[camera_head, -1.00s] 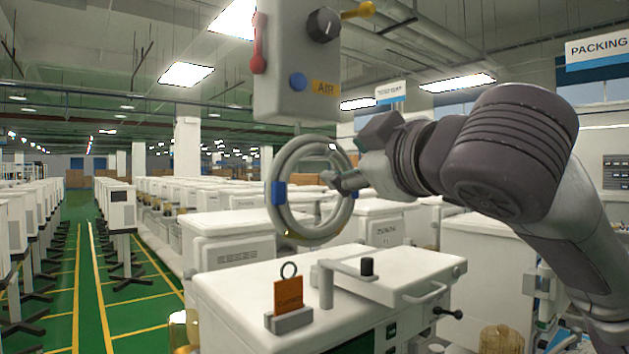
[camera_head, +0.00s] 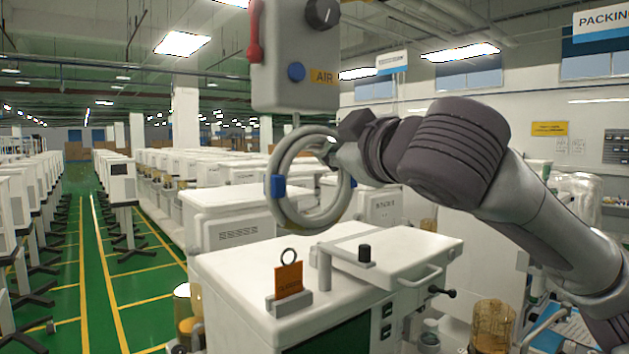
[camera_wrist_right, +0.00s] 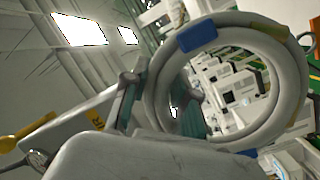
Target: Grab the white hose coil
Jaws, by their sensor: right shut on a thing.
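The white hose coil (camera_head: 308,222), a pale grey-white ring of several loops with blue bands, hangs upright below the grey AIR box (camera_head: 292,95). My right gripper (camera_head: 333,158) is at the upper right side of the coil, its fingers partly hidden by the wrist. In the right wrist view the coil (camera_wrist_right: 297,75) fills the right half, and the right gripper (camera_wrist_right: 162,95) has its fingers on either side of the hose at the ring's left side. The gripper is shut on the hose. My left gripper is in neither view.
Below the coil stands a white cart (camera_head: 235,282) with an orange tag (camera_head: 289,277), a raised post and a handle. An amber container (camera_head: 492,325) is at lower right. Rows of white carts fill the background. A green aisle (camera_head: 95,270) is clear at left.

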